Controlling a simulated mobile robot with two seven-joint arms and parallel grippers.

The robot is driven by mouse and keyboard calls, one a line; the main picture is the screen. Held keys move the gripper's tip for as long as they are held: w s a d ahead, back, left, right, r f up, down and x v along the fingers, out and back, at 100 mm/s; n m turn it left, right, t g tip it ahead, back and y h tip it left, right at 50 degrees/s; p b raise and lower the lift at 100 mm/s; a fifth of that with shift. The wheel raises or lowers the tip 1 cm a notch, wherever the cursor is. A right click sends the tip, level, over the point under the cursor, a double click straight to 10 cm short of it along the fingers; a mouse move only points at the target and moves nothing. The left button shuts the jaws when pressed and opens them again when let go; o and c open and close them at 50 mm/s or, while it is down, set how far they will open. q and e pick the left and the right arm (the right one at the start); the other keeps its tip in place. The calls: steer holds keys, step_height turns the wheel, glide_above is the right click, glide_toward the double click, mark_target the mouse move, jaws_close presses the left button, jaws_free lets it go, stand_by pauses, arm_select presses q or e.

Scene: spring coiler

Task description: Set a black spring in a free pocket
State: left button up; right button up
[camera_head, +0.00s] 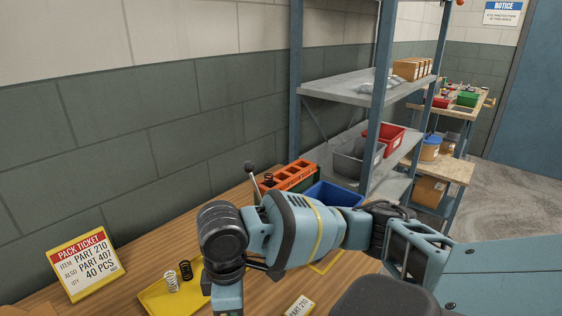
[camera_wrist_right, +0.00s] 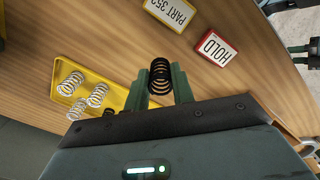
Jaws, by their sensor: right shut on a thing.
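My right gripper (camera_wrist_right: 159,88) is shut on a black spring (camera_wrist_right: 160,76), which stands between its two fingers above the wooden bench. In the head view my right arm hides the fingers. A yellow tray (camera_head: 150,298) holds a white spring (camera_head: 172,283) and a black spring (camera_head: 186,270). In the right wrist view the tray (camera_wrist_right: 122,80) shows several silvery springs (camera_wrist_right: 97,95). An orange rack (camera_head: 297,174) with dark openings stands at the back of the bench; my arm partly hides it, and I cannot tell which pockets are free. My left gripper is not identifiable.
A pack ticket (camera_head: 88,264) stands at the left. A blue bin (camera_head: 335,193) is beside the rack, behind my arm. Part 352 (camera_wrist_right: 171,12) and Hold (camera_wrist_right: 214,48) cards lie on the bench. A metal shelf (camera_head: 345,88) stands behind.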

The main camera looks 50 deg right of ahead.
steer(key=m, duration=0.5)
steer(key=shift+s+a+r, duration=0.1)
steer(key=shift+s+a, duration=0.25)
steer(key=shift+s, duration=0.05)
steer(key=m, duration=0.5)
steer(key=shift+s+a+r, duration=0.1)
steer(key=shift+s+a, duration=0.2)
steer(key=shift+s, duration=0.05)
